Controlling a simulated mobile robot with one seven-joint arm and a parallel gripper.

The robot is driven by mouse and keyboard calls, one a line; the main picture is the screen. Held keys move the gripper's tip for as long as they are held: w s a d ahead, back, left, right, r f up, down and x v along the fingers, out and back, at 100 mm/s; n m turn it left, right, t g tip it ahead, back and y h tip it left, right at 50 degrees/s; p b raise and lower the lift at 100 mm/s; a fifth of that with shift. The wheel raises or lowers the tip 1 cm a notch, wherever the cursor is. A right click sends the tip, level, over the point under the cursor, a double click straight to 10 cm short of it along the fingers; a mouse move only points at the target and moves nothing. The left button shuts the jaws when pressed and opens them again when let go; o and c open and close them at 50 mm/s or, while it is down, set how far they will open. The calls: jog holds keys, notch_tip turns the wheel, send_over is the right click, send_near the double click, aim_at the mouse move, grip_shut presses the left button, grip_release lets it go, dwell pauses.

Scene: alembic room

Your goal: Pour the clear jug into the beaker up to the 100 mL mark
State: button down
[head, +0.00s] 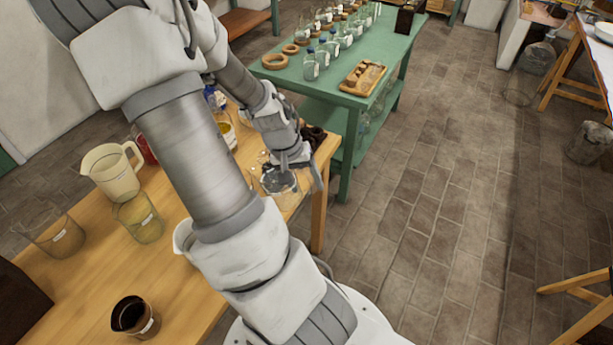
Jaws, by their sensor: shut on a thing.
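My gripper (298,168) is over the right end of the wooden table, partly hidden by my own arm. It is shut on a clear vessel (278,182) that looks like the clear jug; its outline is faint and its tilt and contents are hard to tell. A larger clear glass vessel (52,232) with a label stands farther left. No graduation marks can be read at this size, so which vessel has the 100 mL mark is unclear.
A cream jug (112,172) stands behind the beaker, with a red thing (146,150) beside it. A dark-filled cup (134,316) is at the front of the wooden table (85,280). A green table (345,92) with several bottles stands behind.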

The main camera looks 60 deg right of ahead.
jog(key=shift+w+a+r+g+h+p, duration=0.1)
jog(key=shift+w+r+g+h+p, duration=0.15)
jog(key=shift+w+r+g+p, duration=0.5)
jog(key=shift+s+a+r+g+h+p, duration=0.1)
jog(key=shift+g+h+p, duration=0.25)
jog(key=shift+p, duration=0.8)
jog(key=shift+w+a+r+g+p, duration=0.15)
jog(key=shift+w+g+p, duration=0.1)
jog(key=shift+w+g, duration=0.15)
jog(key=shift+w+a+r+g+p, duration=0.15)
jog(key=shift+w+g+p, duration=0.1)
jog(key=shift+g, duration=0.25)
jog(key=shift+w+a+r+n+g+h+p, duration=0.15)
jog(key=shift+w+r+g+h+p, duration=0.2)
jog(key=shift+r+g+p, duration=0.25)
jog(key=shift+w+a+r+n+g+h+p, duration=0.15)
jog(key=shift+w+r+g+h+p, duration=0.2)
jog(key=shift+r+p, duration=0.35)
dwell(1.1)
jog(key=shift+f, duration=0.15)
